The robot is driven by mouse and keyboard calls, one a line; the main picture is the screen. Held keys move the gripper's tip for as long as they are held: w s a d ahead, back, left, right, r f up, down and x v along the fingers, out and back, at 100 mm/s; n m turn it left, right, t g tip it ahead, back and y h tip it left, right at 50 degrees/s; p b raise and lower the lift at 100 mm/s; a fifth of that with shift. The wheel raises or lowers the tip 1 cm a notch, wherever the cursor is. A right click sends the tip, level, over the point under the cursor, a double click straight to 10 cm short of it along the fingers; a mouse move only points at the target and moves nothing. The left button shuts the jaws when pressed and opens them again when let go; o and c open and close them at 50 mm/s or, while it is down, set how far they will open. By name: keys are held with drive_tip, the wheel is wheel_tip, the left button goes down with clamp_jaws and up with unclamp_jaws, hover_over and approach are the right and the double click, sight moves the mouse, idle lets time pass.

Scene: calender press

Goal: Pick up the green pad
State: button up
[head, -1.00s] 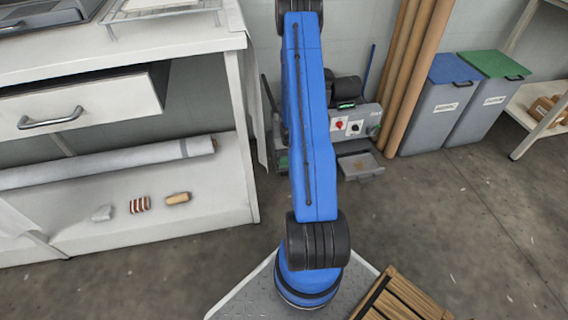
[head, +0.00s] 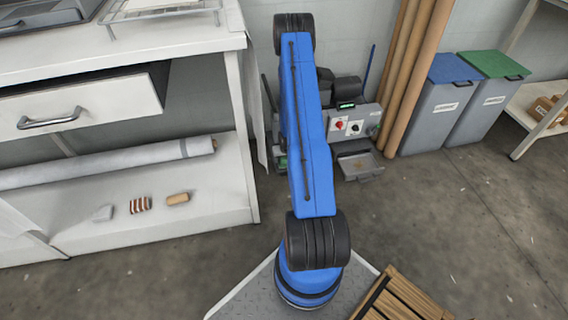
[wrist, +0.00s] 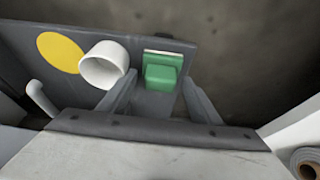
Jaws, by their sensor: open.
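A small green pad (wrist: 163,72), blocky with a pale strip along its upper edge, shows in the wrist view on a dark grey surface. My gripper (wrist: 160,80) is open. Its two grey fingers reach up the wrist view on either side of the pad's lower part, and nothing is held between them. I cannot tell how much height separates the fingertips from the pad.
A white roll (wrist: 298,140) lies at lower right. In the head view, a grey machine (head: 352,126) with knobs stands behind my arm, near bins (head: 440,105).

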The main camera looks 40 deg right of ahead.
drive_tip(key=shift+f, duration=0.15)
drive_tip(key=shift+c, duration=0.4)
drive_tip(key=c, duration=0.8)
drive_tip(key=shift+c, duration=0.2)
drive_tip(key=shift+w+r, duration=0.1)
drive_tip(key=shift+r, duration=0.1)
drive_tip(key=shift+s+a+r, duration=0.1)
drive_tip(key=shift+s+r, duration=0.05)
drive_tip(key=shift+s, duration=0.1)
drive_tip(key=s+a, duration=0.9)
drive_tip(key=s, duration=0.6)
drive_tip(key=shift+a, duration=0.1)
